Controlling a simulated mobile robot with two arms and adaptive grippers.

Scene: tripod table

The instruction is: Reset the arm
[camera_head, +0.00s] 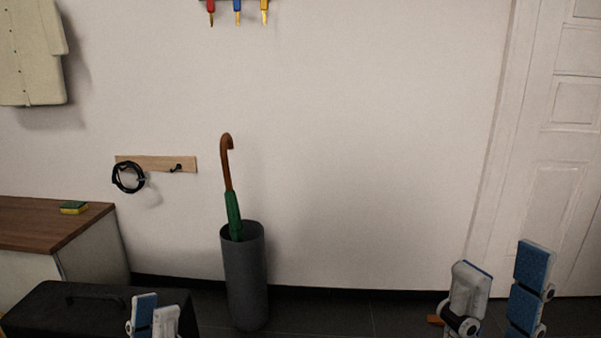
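My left gripper (153,305) shows at the bottom left, in front of the black case. Only its blue and white fingertips are in the frame, close together in the picture, and I cannot tell whether they are apart. I see nothing between them. My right gripper (502,262) shows at the bottom right, its two fingers clearly apart with nothing between them. The arms behind both grippers are out of the frame.
A grey umbrella stand (246,285) holds a green umbrella (234,213) by the wall. A black case (60,312) and a wooden-topped cabinet (40,222) with a sponge (74,208) stand left. A small orange thing (434,320) lies beside my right gripper. A door (570,150) is right.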

